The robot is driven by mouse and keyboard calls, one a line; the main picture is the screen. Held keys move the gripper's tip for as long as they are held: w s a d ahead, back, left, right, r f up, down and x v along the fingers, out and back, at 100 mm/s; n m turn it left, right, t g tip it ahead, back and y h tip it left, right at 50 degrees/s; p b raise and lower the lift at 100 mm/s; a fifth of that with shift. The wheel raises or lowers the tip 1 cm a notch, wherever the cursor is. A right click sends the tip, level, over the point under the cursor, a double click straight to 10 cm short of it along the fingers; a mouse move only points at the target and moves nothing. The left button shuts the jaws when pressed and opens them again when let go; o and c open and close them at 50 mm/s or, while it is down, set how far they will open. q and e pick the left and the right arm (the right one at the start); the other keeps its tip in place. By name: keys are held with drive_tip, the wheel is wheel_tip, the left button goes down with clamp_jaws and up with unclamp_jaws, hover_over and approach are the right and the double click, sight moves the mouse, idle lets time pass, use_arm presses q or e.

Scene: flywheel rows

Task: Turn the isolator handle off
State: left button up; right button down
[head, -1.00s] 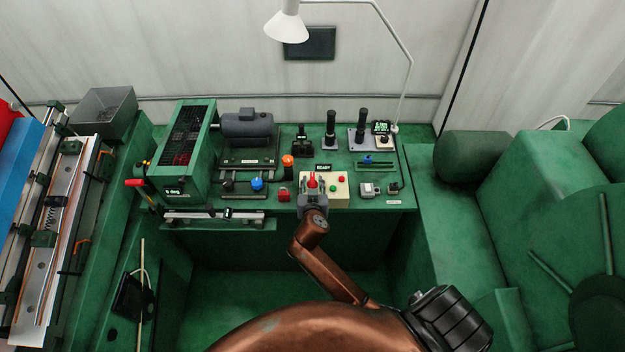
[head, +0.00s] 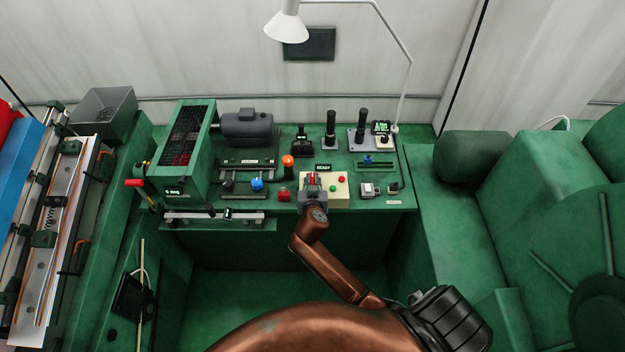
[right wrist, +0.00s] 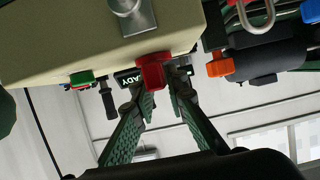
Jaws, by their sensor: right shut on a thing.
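The isolator handle (head: 312,179) is red and stands on the left part of a cream control box (head: 339,198) on the green bench. My right gripper (head: 312,184) reaches over the bench's front edge and is shut on the handle, its fingers on either side. In the right wrist view the red handle (right wrist: 152,72) sits between the two fingertips (right wrist: 160,95), below the cream box (right wrist: 60,62) in that picture. The fingers partly hide the handle in the head view. My left gripper is not in view.
A green button (head: 333,184) and a red button sit on the box, right of the handle. A READY display (head: 323,168) is behind it. A red block (head: 284,195) and an orange-topped post (head: 288,162) stand close on the left. A grey padlock-like block (head: 370,190) lies to the right.

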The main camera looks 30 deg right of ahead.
idle(0.3)
